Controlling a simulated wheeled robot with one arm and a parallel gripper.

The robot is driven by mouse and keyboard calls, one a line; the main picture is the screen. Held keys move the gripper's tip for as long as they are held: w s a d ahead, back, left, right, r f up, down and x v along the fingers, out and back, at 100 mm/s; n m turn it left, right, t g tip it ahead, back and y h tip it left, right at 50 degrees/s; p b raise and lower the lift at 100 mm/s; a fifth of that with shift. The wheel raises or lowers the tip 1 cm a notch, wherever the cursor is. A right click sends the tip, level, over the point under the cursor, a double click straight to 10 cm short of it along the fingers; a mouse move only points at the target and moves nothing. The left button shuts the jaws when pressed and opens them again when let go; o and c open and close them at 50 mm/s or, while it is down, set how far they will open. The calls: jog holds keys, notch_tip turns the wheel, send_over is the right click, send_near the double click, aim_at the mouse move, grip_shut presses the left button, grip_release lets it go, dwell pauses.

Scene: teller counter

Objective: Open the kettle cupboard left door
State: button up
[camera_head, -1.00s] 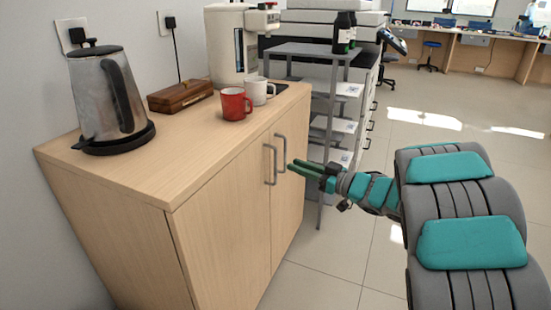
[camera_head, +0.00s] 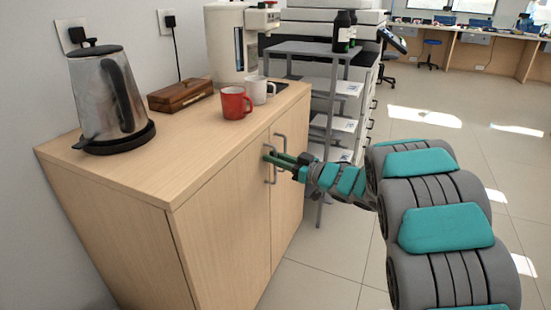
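The wooden kettle cupboard (camera_head: 120,212) stands at the left with both doors shut. Its left door (camera_head: 222,225) is the wide front panel, with a grey bar handle (camera_head: 271,180) near its right edge. The right door (camera_head: 288,200) is beside it, with its own bar handle (camera_head: 284,142). My gripper (camera_head: 267,153) reaches in from the right, its green fingertips at the upper part of the left door's handle. A narrow gap shows between the fingers, which look open. Whether the bar lies between them is hard to tell.
On the cupboard top are a steel kettle (camera_head: 100,95), a wooden box (camera_head: 180,95), a red mug (camera_head: 234,103), a white mug (camera_head: 258,89) and a coffee machine (camera_head: 228,45). A grey shelf cart (camera_head: 315,48) stands close behind. The floor (camera_head: 318,285) in front is clear.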

grip_shut()
dwell(1.3)
